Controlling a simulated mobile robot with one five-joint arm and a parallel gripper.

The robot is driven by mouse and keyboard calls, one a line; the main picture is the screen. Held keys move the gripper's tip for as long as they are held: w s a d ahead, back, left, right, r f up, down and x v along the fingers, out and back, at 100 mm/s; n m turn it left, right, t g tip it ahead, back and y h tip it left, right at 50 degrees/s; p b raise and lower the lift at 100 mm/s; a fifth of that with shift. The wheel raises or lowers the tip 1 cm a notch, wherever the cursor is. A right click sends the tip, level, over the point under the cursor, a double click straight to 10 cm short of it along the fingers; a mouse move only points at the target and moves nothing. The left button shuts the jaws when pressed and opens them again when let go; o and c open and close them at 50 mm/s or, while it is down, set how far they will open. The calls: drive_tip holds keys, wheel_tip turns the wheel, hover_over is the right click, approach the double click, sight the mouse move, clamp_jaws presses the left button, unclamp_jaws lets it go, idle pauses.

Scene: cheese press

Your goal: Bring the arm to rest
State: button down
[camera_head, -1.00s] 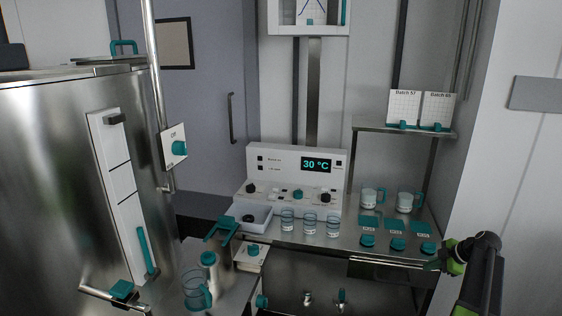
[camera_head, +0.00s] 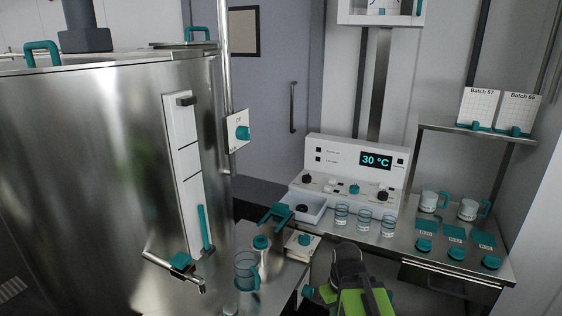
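My arm (camera_head: 362,296), black and bright green, shows at the bottom centre of the head view, in front of the steel counter. It appears folded close to my body. The fingertips cannot be made out, so whether my gripper is open or shut does not show. I see nothing held. The arm's lower part is cut off by the picture's bottom edge.
A large steel vat (camera_head: 85,190) fills the left. A control unit reading 30 °C (camera_head: 375,160) stands on the counter (camera_head: 385,245) with several glasses. A teal-handled jug (camera_head: 246,272) stands on a lower surface. Cups (camera_head: 467,209) stand at right.

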wheel_tip(320, 180, up, 13)
drive_tip(key=m+p, duration=0.4)
drive_tip(key=p, duration=0.8)
drive_tip(key=shift+s+d+p, duration=0.25)
drive_tip(key=shift+d+p, duration=0.1)
drive_tip(key=shift+p, duration=0.05)
drive_tip(key=shift+f, duration=0.1)
